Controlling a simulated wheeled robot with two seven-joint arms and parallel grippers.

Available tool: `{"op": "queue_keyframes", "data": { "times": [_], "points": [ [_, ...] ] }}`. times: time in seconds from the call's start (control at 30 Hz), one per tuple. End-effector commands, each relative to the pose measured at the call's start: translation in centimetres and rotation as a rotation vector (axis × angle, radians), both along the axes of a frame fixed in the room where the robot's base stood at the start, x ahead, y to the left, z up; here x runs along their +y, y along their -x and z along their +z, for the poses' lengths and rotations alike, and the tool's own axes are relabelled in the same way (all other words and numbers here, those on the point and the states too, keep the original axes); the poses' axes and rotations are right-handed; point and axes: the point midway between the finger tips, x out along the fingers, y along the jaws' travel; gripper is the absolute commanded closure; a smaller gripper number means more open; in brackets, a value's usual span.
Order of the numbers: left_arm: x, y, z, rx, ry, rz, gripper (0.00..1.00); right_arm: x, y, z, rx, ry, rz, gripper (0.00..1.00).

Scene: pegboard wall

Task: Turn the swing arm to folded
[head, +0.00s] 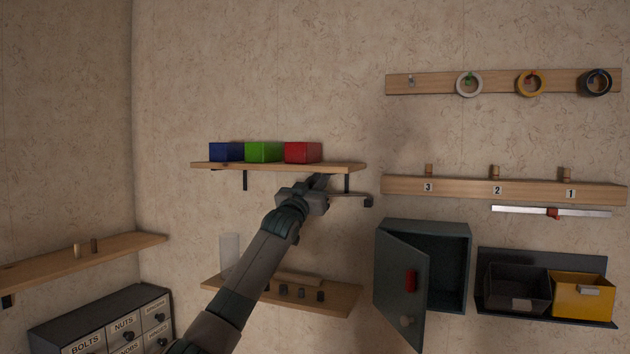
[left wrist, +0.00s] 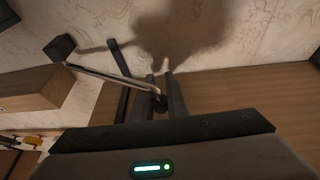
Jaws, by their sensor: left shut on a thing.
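The swing arm (head: 347,195) is a thin metal rod on a small dark wall mount (head: 368,202), just below the right end of the upper shelf. In the head view it runs left from the mount to my left gripper (head: 322,182). In the left wrist view the bent rod (left wrist: 112,76) runs from the dark mount (left wrist: 60,48) to a dark knob at its end (left wrist: 160,102). My left gripper's fingers (left wrist: 163,90) are shut on that end. In the head view the gripper hides the rod's far end. My right gripper is not in view.
The upper shelf (head: 270,167) carries blue, green and red boxes just above my left gripper. A lower shelf (head: 335,298) with small items lies below. A dark cabinet (head: 447,226) with its door open stands to the right. Pegboards and bins are further right.

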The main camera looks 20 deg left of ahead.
Motion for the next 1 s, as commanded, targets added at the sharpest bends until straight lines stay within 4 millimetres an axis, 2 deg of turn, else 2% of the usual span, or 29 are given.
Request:
{"op": "queue_keyframes", "data": {
  "times": [0.03,0.1,0.13,0.2,0.77,1.0],
  "points": [
    [-1.21,-0.07,0.03,-0.003,-0.003,-0.015,1.0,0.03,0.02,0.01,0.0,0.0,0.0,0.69],
    [-1.21,-0.07,0.03,-0.003,-0.003,-0.015,1.0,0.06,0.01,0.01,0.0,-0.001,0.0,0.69],
    [-1.21,-0.07,0.03,-0.003,-0.003,-0.015,0.82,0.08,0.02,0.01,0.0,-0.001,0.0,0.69],
    [-1.14,-0.07,0.01,-0.002,-0.003,-0.014,0.68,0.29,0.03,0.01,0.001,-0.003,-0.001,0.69],
    [-0.49,-0.01,-0.06,0.0,0.0,-0.006,0.68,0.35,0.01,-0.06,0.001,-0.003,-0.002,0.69],
    [-0.43,0.77,-0.54,-0.001,0.0,-0.005,0.68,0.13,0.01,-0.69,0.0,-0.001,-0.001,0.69]
  ]
}}
